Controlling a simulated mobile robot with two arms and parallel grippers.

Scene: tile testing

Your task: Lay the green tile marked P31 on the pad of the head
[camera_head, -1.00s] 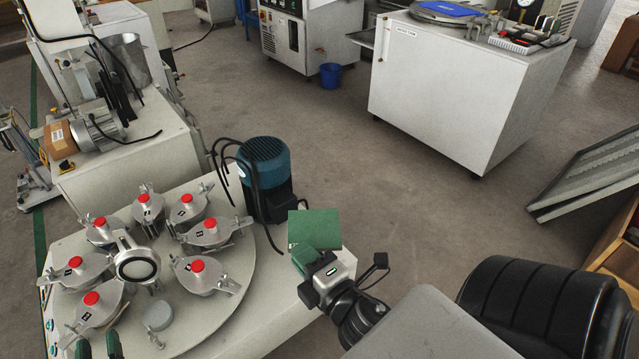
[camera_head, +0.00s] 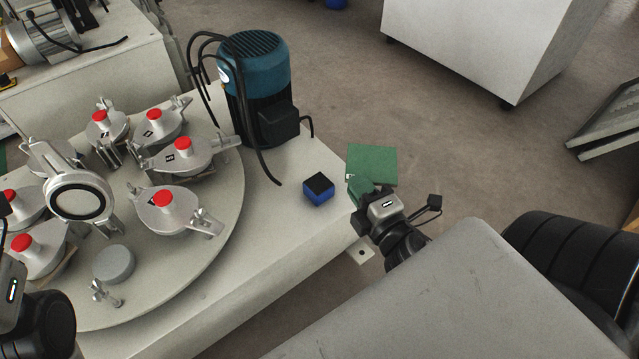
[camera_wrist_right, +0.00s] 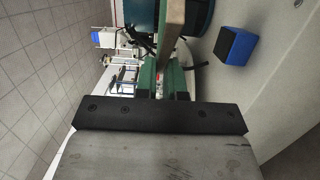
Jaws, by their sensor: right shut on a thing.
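The green tile (camera_head: 372,163) is held flat-side up by my right gripper (camera_head: 360,190), beyond the right corner of the white machine top. A small pale mark shows at its near left corner; I cannot read it. In the right wrist view the tile (camera_wrist_right: 172,32) shows edge-on between the green fingers (camera_wrist_right: 163,78). On the round turntable (camera_head: 215,225), a head is tipped up, showing a ringed round face (camera_head: 77,198). A bare grey round pad (camera_head: 114,264) lies near it. My left gripper's body (camera_head: 10,292) is at the left edge; its fingertips are out of frame.
Several clamped heads with red caps, one of them (camera_head: 163,199), stand on the turntable. A blue motor (camera_head: 256,85) with black cables stands behind. A blue box with a black top (camera_head: 318,190) sits on the machine top between turntable and tile.

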